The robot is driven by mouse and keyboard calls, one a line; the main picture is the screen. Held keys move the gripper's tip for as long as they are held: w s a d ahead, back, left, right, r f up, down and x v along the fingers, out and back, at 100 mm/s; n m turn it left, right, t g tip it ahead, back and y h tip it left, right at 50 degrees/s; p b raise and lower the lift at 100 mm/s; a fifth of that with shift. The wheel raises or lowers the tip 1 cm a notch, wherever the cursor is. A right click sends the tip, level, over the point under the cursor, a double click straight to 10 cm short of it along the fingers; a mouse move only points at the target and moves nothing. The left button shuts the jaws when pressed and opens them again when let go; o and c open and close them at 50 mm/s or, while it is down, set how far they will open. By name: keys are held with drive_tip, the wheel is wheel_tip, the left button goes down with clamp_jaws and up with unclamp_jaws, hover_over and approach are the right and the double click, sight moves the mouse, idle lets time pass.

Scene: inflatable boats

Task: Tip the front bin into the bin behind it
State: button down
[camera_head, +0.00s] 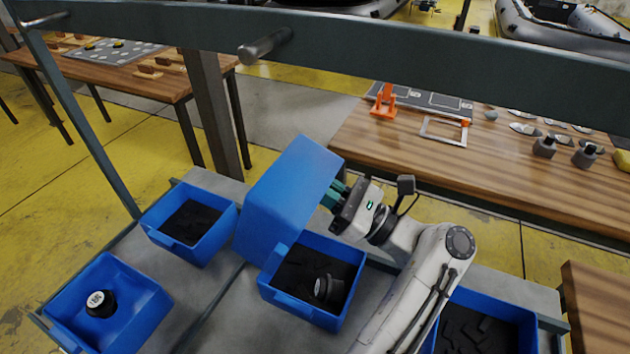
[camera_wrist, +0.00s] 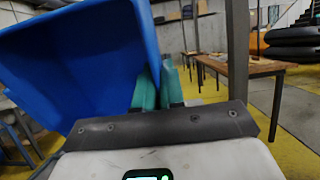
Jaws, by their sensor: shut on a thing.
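My gripper (camera_head: 333,196) has teal fingers shut on the wall of a blue bin (camera_head: 282,190). The held bin is off the shelf and steeply tilted, with its outside facing the head camera; its inside is hidden there. In the wrist view the held bin (camera_wrist: 80,60) fills the upper left, with the teal fingers (camera_wrist: 158,92) at its right edge. Directly below it in the head view stands another blue bin (camera_head: 290,303), upright, holding dark flat pieces (camera_head: 297,272) and a black round knob-like part (camera_head: 328,288). I cannot tell whether the held bin and this bin touch.
A grey frame bar (camera_head: 400,45) crosses above. A wooden table (camera_head: 490,175) stands beyond the shelf.

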drive_tip(key=shift+r+p, duration=2.55)
drive_tip(key=shift+s+f, duration=0.1)
drive_tip(key=shift+s, duration=0.05)
